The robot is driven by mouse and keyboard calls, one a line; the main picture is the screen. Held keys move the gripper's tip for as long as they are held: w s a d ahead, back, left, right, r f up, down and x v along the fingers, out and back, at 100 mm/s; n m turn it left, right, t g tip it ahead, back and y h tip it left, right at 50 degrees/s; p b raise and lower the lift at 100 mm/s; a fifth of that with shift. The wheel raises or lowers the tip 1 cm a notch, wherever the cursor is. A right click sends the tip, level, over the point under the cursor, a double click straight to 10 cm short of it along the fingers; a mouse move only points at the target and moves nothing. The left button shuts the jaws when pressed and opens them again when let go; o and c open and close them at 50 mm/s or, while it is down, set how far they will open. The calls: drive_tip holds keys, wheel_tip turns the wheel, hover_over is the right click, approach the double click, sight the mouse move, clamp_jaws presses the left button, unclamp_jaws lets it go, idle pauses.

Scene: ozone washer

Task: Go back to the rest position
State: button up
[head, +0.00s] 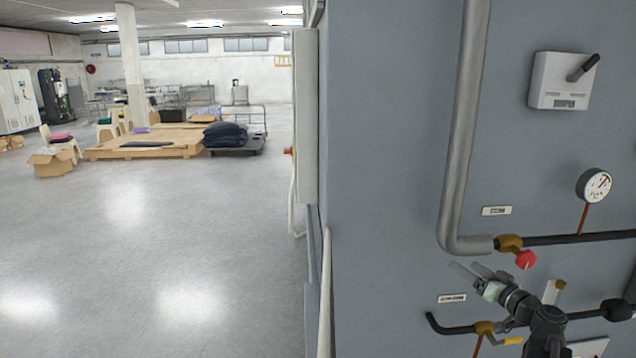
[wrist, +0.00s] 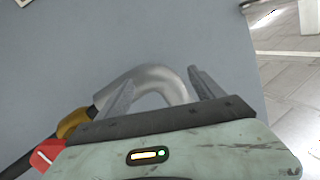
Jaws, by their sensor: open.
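My gripper (head: 466,268) is in front of the grey machine panel (head: 390,150) in the head view, at the lower right. Its fingers point left, just below the bend of a thick grey pipe (head: 465,120). In the wrist view, my gripper (wrist: 158,85) shows two fingers spread apart with nothing between them. The pipe's bend (wrist: 150,80) lies behind the fingers. A red valve handle (head: 526,260) on a brass valve (head: 510,243) is just above my gripper. The red handle also shows at the lower left of the wrist view (wrist: 46,155).
A damper box (head: 560,80) with a dark lever and a round gauge (head: 594,185) are on the panel. A yellow-handled valve (head: 512,341) sits on a black pipe below. Open floor (head: 160,240) lies left, with pallets (head: 150,148) and a cardboard box (head: 53,163) farther back.

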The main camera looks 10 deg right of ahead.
drive_tip(key=w+a+f+n+g+y, duration=0.2)
drive_tip(key=w+a+f, duration=0.1)
drive_tip(key=a, duration=0.8)
drive_tip(key=w+a+f+n+g+y, duration=0.2)
drive_tip(key=w+a, duration=0.1)
drive_tip(key=a, duration=0.8)
drive_tip(key=s+a+f+n+g, duration=0.2)
drive_tip(key=a+f+g, duration=0.15)
drive_tip(key=a, duration=0.55)
drive_tip(key=s+a+f+n+g, duration=0.1)
drive_tip(key=s+a+f+g, duration=0.15)
drive_tip(key=a+f, duration=0.45)
drive_tip(key=s+a+f+g+h, duration=0.4)
drive_tip(key=s+a+f+g, duration=0.15)
drive_tip(key=s+a, duration=0.2)
drive_tip(key=s+d+f+m+g+h, duration=0.1)
drive_tip(key=s+d+m+h, duration=0.3)
drive_tip(key=d, duration=0.5)
drive_tip(key=shift+s+d+f+m, duration=0.35)
drive_tip(key=shift+s+f+m, duration=0.4)
drive_tip(key=shift+m, duration=0.35)
drive_tip(key=shift+g, duration=0.25)
